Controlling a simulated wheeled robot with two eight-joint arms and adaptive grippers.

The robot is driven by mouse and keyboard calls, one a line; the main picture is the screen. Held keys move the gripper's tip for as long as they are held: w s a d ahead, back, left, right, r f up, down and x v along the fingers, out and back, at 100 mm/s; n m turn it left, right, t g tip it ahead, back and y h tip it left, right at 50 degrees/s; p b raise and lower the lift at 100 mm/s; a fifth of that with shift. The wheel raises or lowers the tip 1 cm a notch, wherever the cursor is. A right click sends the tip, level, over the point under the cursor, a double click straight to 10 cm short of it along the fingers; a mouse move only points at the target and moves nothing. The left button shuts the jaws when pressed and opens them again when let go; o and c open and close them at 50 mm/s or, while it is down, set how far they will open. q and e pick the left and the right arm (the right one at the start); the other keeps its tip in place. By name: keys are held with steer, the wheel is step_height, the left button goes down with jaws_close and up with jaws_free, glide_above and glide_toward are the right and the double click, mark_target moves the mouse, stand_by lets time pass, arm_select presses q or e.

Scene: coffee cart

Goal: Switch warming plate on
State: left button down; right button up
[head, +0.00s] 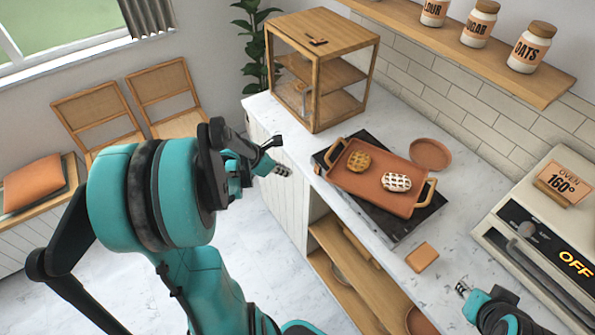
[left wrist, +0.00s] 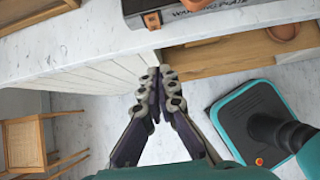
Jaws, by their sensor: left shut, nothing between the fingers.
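The warming plate (head: 395,228) is a flat black slab on the counter, under a terracotta tray (head: 400,205) with two pies. In the left wrist view its front edge (left wrist: 232,8) carries partly cut-off lettering. A small orange piece (left wrist: 152,20) shows at its left front corner; I cannot tell whether it is a switch or whether it is on. My left gripper (head: 284,170) is shut and empty, left of the plate and apart from it. Its closed fingertips (left wrist: 160,73) point towards the counter edge. My right gripper (head: 464,290) is partly in view at lower right; its jaws are unclear.
A wooden display case (head: 318,60) stands behind the plate. A round terracotta plate (head: 430,154) and a small tan square (head: 422,257) lie nearby. An oven (head: 540,240) with an orange OFF display is at right. Open shelves (head: 345,250) lie below the counter. Floor space is clear at left.

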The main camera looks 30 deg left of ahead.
mark_target(316, 174)
arm_select(q)
steer(key=b+x, duration=0.1)
steer(key=x, duration=0.2)
steer(key=w+r+b+x, duration=0.1)
steer(key=x, duration=0.3)
steer(key=b+x, duration=0.1)
steer(key=x, duration=0.3)
steer(key=shift+w+d, duration=0.35)
steer(key=shift+w, duration=0.05)
steer(key=shift+w+d+b, duration=0.15)
steer(key=shift+w+b, duration=0.15)
steer(key=shift+w, duration=0.1)
steer(key=shift+w+d+f+b, duration=0.15)
steer(key=shift+w+f+b, duration=0.05)
steer(key=shift+w+b, duration=0.1)
steer(key=shift+s+r, duration=0.1)
steer(key=shift+r, duration=0.1)
